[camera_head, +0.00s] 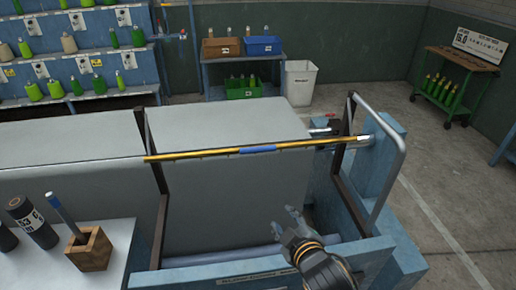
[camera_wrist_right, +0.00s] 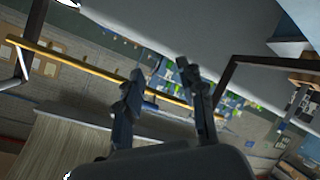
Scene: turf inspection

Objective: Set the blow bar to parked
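The blow bar is a long yellow bar (camera_head: 210,154) with a blue grip section (camera_head: 258,150) near its middle. It spans two dark upright arms above the grey machine bed. The bar also shows in the right wrist view (camera_wrist_right: 70,62), running behind the fingers and apart from them. My right gripper (camera_head: 283,220) is below and slightly right of the blue section, over the machine's front. In the right wrist view its two fingers (camera_wrist_right: 160,90) stand apart with nothing held between them. My left gripper is not in view.
A silver bent tube (camera_head: 390,130) and a blue frame post (camera_head: 378,165) stand right of the bar. A white table with a wooden holder (camera_head: 89,250) and dark cylinders (camera_head: 31,221) is at lower left. Bottle racks, bins and a trolley (camera_head: 455,85) stand behind. Floor at right is clear.

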